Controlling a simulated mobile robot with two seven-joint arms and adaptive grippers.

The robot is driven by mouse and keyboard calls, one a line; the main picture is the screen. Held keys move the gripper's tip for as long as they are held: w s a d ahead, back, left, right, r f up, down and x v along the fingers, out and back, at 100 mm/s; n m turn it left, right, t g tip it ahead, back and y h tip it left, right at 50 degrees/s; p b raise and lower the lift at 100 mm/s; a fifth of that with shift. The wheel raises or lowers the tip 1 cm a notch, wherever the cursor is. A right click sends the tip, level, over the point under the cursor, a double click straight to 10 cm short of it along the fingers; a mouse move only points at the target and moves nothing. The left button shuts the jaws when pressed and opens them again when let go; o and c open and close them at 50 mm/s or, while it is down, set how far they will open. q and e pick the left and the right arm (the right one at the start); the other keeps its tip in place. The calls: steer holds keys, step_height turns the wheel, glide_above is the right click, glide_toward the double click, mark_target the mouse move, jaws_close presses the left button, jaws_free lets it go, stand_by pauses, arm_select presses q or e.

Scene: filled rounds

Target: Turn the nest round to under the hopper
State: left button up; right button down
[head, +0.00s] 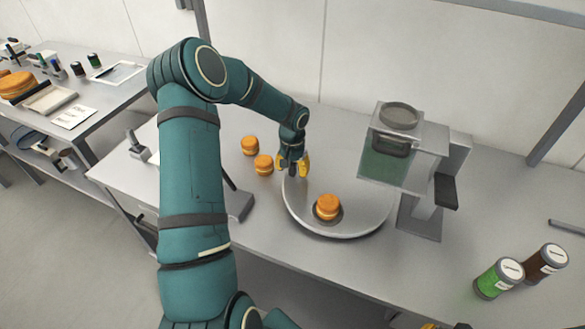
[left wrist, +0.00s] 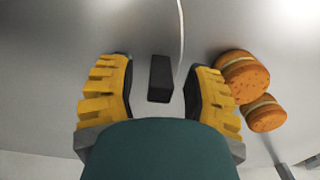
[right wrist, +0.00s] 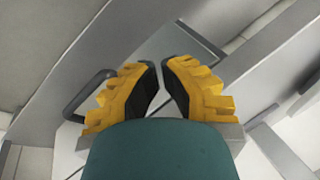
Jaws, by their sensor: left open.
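The grey round turntable (head: 360,222) stands on the bench. Its nest, a dark ring (head: 341,215), holds an orange filled round (head: 328,206) near the front edge. The hopper (head: 388,160), a box with a greenish clear front, stands over the turntable's right side; the nest is left and in front of it. My left gripper (head: 292,168) is open at the turntable's left rim. In the left wrist view a black block (left wrist: 160,78) by the rim lies between its fingers, with gaps on both sides. My right gripper (right wrist: 162,75) has fingertips close together, with nothing seen between them.
Two filled rounds (head: 250,145) (head: 264,165) stand on the bench left of my left gripper. A green jar (head: 498,279) and a brown jar (head: 546,262) stand at the right. A side table (head: 110,92) at the left holds papers and small items. The bench between hopper and jars is clear.

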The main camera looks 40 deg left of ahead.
arm_select(q)
steer(key=shift+f, duration=0.15)
steer(key=shift+c, duration=0.4)
jaws_close()
steer(key=shift+s+d, duration=0.1)
steer(key=shift+s, duration=0.1)
